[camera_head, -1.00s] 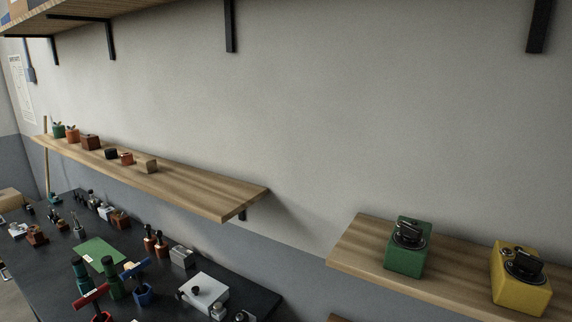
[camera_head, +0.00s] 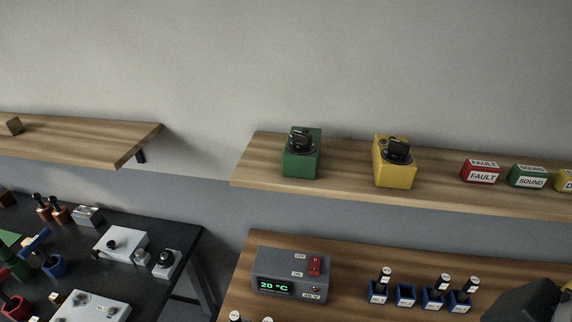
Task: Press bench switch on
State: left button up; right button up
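A grey control box (camera_head: 290,274) stands on the wooden bench in the head view, right of the middle gap. Its red rocker switch (camera_head: 315,266) sits at the right of the top face, between an OFF label above and an ON label below. I cannot tell which way the rocker is tipped. A green display (camera_head: 274,286) on the front reads 20 °C. A small indicator and a 48 V label are at its right. Neither of my grippers shows clearly in view.
A wall shelf above holds a green knob box (camera_head: 302,155), a yellow knob box (camera_head: 394,163) and a red FAULT block (camera_head: 481,172). Several blue holders (camera_head: 378,293) stand right of the control box.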

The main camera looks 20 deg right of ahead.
aim_at(313, 268)
jog(key=z, duration=0.65)
jog(key=j+z, duration=0.4)
jog(key=i+l, duration=0.05)
